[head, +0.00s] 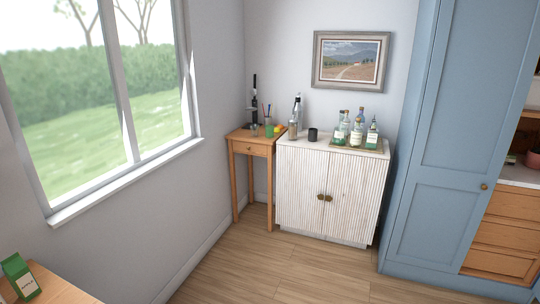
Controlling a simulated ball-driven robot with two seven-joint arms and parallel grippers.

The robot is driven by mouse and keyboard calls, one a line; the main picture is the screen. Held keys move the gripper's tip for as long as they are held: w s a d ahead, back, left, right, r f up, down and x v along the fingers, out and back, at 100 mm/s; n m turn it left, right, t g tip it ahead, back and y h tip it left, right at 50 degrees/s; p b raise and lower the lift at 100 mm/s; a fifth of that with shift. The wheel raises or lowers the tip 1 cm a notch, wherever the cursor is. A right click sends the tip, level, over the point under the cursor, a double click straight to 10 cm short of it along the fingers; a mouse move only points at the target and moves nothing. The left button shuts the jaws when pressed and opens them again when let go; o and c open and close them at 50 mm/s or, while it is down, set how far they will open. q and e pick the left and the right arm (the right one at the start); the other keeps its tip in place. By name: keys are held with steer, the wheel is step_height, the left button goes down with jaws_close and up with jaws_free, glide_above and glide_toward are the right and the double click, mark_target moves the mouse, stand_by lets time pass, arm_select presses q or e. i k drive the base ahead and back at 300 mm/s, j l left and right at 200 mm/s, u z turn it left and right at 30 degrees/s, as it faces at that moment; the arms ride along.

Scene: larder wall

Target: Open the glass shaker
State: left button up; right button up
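A small greyish, glassy vessel (293,131), which may be the glass shaker, stands upright at the left end of the white ribbed cabinet's top (323,142). It is too small to tell whether it has a lid on. A bottle with a dark lower part and pale neck (298,108) stands close behind it. A dark cup (313,135) stands to its right. Neither of my grippers is in view.
A tray (353,149) with several bottles stands on the cabinet's right. A wooden side table (251,146) holds a green cup (269,131) and other items. A blue cupboard (440,130) stands right. A green carton (20,277) is front left. The floor (270,262) is clear.

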mark_target(292, 127)
steer(key=i+z, duration=0.35)
steer(key=i, duration=1.95)
steer(key=l, duration=0.1)
